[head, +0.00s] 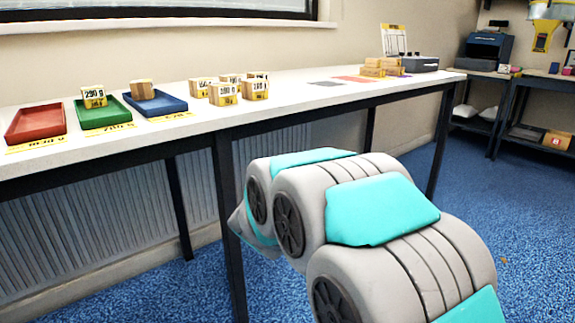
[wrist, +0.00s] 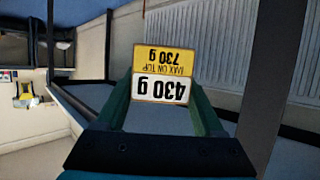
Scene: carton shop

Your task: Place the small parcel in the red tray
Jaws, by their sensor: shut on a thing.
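My gripper (wrist: 162,95) is shut on a parcel (wrist: 163,65) with a yellow and white label, which reads 430 g and "max on top 730 g", upside down in the wrist view. The green fingers sit on either side of it. In the head view the gripper and this parcel are hidden behind my arm, below the table's front edge. The red tray (head: 35,123) is empty at the far left of the long white table.
A green tray (head: 119,116) and a blue tray (head: 171,103) stand right of the red one, each with one parcel. Several labelled parcels (head: 224,93) stand mid-table. Wooden blocks (head: 375,67) and a grey device (head: 419,64) are farther right. Dark table legs (head: 228,220) stand behind my arm.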

